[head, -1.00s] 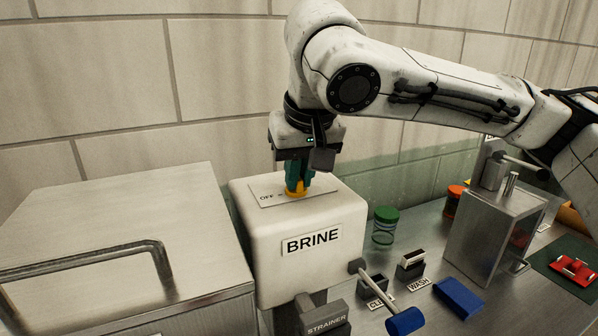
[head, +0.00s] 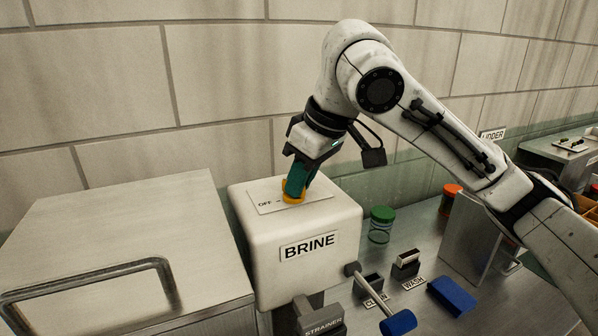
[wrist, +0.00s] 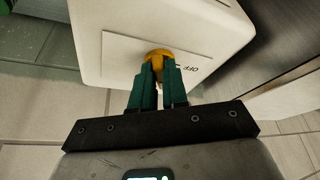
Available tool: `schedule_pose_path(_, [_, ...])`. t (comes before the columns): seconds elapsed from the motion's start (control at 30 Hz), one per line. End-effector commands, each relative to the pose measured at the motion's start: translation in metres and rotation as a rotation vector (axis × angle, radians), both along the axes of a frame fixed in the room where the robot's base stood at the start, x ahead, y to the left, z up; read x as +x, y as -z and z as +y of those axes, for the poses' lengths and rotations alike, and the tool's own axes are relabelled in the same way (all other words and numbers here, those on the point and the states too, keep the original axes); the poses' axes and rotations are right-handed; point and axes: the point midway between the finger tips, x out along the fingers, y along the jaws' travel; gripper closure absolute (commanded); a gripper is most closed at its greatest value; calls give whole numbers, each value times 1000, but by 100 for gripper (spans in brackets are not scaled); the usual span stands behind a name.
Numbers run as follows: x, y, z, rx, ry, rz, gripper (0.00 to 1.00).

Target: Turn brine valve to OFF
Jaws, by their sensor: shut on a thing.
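The brine valve is a yellow knob (head: 293,197) on a pale plate (head: 322,193) on top of the white box labelled BRINE (head: 340,225). The word OFF with a short mark is printed on the plate left of the knob. My gripper (head: 297,187) reaches down from above, tilted, with its green fingers shut on the knob. In the wrist view the yellow knob (wrist: 158,54) shows between and beyond the fingertips (wrist: 158,68), with OFF to its right. The fingers hide much of the knob, so I cannot tell exactly where it points.
A metal cabinet with a bar handle (head: 90,275) stands at the left. A STRAINER block (head: 322,318), a blue-ended lever (head: 398,322), CLEAN and WASH holders (head: 407,265), a blue block (head: 452,296) and a green-lidded jar (head: 381,225) are at the front right.

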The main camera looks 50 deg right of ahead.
Motion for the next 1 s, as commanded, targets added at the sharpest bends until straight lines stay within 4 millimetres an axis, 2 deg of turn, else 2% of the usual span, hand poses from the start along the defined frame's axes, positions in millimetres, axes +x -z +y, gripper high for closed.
schedule_pose_path(0.6, [4,-3,-8,3,-578,0,100])
schedule_pose_path(1.0, [7,-2,-10,0,-850,-1,100])
